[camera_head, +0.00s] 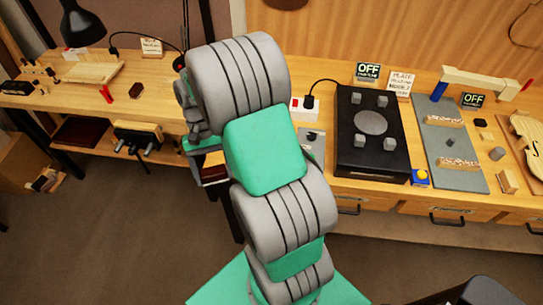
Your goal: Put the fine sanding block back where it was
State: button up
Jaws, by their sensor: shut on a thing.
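My arm rises through the middle of the head view and bends over the bench. Part of my gripper (204,147) shows at the left of the arm, by the bench's front edge. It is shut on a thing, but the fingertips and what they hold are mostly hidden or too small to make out. I cannot pick out the fine sanding block with certainty. A small dark red block (136,89) lies on the left part of the bench, clear of my gripper.
A black plate device (343,155) with several grey blocks stands right of my arm. Further right are a grey mat (468,178) with wooden pieces, a small wooden block (508,181) and a violin body (530,135). A black lamp (82,27) hangs at left. Bare bench (160,95) shows left of my arm.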

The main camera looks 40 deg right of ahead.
jog(key=s+d+r+m+t+b, duration=0.1)
jog(key=s+d+r+m+t, duration=0.1)
jog(key=s+d+m, duration=0.45)
jog(key=s+d+r+m+t+b, duration=0.1)
jog(key=s+d+m+t, duration=0.2)
jog(key=d+m, duration=0.6)
jog(key=s+d+r+m+t+b, duration=0.2)
jog(key=s+d+m, duration=0.2)
jog(key=d+m, duration=0.4)
jog(key=shift+n+t, duration=0.25)
jog(key=shift+t, duration=0.05)
jog(key=w+a+f, duration=0.1)
jog(key=w+f, duration=0.2)
jog(key=w, duration=0.1)
jog(key=w+a+f+p, duration=0.1)
jog(key=w+f, duration=0.2)
jog(key=w, duration=0.1)
jog(key=w+f, duration=0.4)
jog(key=shift+w+a, duration=0.4)
notch_tip(320, 180, down, 3)
jog(key=shift+d+r+p, duration=0.15)
jog(key=shift+p, duration=0.35)
jog(key=o, duration=1.3)
